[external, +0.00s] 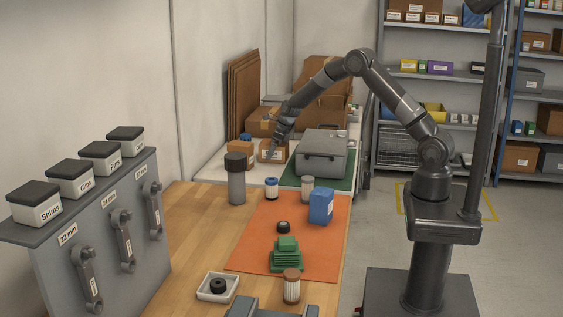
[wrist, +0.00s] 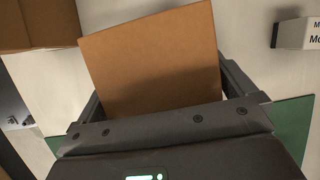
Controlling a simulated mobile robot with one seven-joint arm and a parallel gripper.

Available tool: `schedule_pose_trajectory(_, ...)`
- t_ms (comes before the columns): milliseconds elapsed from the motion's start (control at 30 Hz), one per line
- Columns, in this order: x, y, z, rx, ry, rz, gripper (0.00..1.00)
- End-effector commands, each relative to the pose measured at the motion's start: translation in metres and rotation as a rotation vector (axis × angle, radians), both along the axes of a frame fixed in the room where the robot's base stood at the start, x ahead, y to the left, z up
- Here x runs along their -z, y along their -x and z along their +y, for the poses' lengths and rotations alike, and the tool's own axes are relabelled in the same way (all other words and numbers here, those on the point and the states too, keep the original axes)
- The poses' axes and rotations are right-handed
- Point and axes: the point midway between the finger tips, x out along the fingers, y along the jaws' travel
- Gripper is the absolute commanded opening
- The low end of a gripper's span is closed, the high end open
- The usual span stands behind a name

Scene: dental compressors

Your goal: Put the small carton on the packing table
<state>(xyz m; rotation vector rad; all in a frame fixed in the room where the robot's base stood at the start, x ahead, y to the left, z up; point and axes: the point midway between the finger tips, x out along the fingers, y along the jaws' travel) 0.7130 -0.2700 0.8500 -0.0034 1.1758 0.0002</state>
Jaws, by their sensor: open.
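The small carton (external: 270,155) is a brown box with a white label. It appears to rest on the white-topped packing table (external: 212,168) at the back, left of the green mat. My gripper (external: 274,143) is down at the carton from above. In the wrist view the carton (wrist: 155,65) fills the space between the two fingers of my gripper (wrist: 163,88), slightly turned to them. The jaws are open, with one finger on each side of it. Whether either finger touches the carton, I cannot tell. Its underside is hidden.
A grey case (external: 322,150) stands close right on the green mat (external: 343,183). More brown cartons (external: 237,152) stand left and behind, near upright cardboard sheets (external: 243,90).

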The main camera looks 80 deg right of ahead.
Motion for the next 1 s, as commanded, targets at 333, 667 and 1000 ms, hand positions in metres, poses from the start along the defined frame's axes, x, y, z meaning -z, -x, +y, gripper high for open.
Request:
schedule_pose_trajectory(333, -0.061, 0.024, 0.000, 0.000, 0.002, -0.003, 1.00)
schedule_pose_trajectory(667, -0.102, 0.042, 0.001, -0.001, 0.001, -0.001, 1.00)
schedule_pose_trajectory(1000, -0.170, 0.076, 0.057, -0.385, 0.139, -0.028, 1.00)
